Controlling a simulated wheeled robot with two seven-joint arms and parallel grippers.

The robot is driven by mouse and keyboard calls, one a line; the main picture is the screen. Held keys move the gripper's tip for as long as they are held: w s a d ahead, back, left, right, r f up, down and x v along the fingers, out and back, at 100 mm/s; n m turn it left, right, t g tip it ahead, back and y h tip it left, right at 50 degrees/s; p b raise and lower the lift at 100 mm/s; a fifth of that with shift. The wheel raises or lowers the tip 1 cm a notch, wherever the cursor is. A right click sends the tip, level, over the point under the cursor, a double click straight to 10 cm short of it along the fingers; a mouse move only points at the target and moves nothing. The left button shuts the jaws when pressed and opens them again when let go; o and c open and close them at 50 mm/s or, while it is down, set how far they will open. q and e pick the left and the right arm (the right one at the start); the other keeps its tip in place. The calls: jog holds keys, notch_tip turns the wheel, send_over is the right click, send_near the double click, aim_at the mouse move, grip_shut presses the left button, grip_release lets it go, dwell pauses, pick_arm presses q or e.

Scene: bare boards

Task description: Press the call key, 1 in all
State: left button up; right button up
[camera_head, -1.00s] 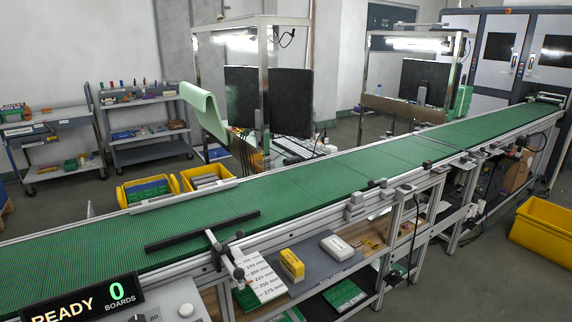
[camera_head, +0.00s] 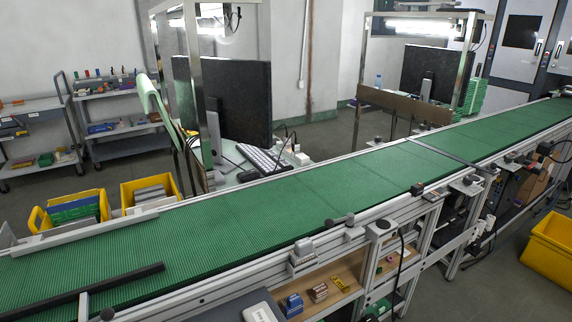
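No key labelled as a call key can be made out. A small grey box with a dark round top (camera_head: 382,228) stands on the near side of the conveyor, with a cable hanging from it; I cannot tell whether it is the call key. The green conveyor belt (camera_head: 330,198) runs from the lower left to the upper right and has no boards on its visible part. A black bar (camera_head: 90,290) lies across the belt at the lower left. Neither of my grippers is in view.
Yellow bins (camera_head: 150,192) stand beyond the belt at the left. A black monitor (camera_head: 225,105) and keyboard (camera_head: 255,160) are behind it. A shelf (camera_head: 345,268) with small boxes lies below the near rail. A large yellow crate (camera_head: 550,248) is on the floor at right.

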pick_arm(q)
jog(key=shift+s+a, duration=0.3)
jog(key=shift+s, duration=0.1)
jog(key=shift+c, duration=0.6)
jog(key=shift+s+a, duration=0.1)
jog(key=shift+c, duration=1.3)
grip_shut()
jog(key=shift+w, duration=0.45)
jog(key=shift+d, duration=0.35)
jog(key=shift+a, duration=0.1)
